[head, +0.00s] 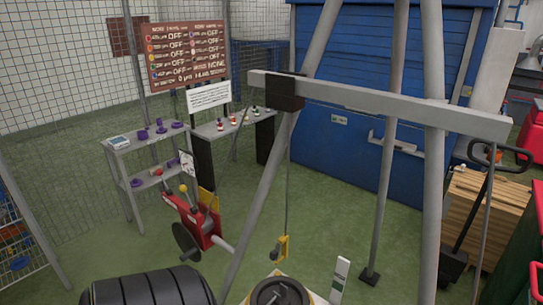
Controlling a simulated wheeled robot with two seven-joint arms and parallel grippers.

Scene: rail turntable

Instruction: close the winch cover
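A red winch-like machine (202,228) stands on the green floor left of centre. It has a dark round disc, a grey cylinder sticking out to the right and a lever with a yellow ball. A yellow panel (208,200) stands up at its top right; it looks like the winch cover, tilted up, though its hinge is too small to make out. Neither of my grippers is in view.
A grey gantry beam (390,104) on slanted legs crosses the view, with a yellow hook block (283,246) hanging from it. A black ribbed object (150,289) fills the bottom left. Grey shelves (118,146) stand behind the winch. Green floor lies open right of it.

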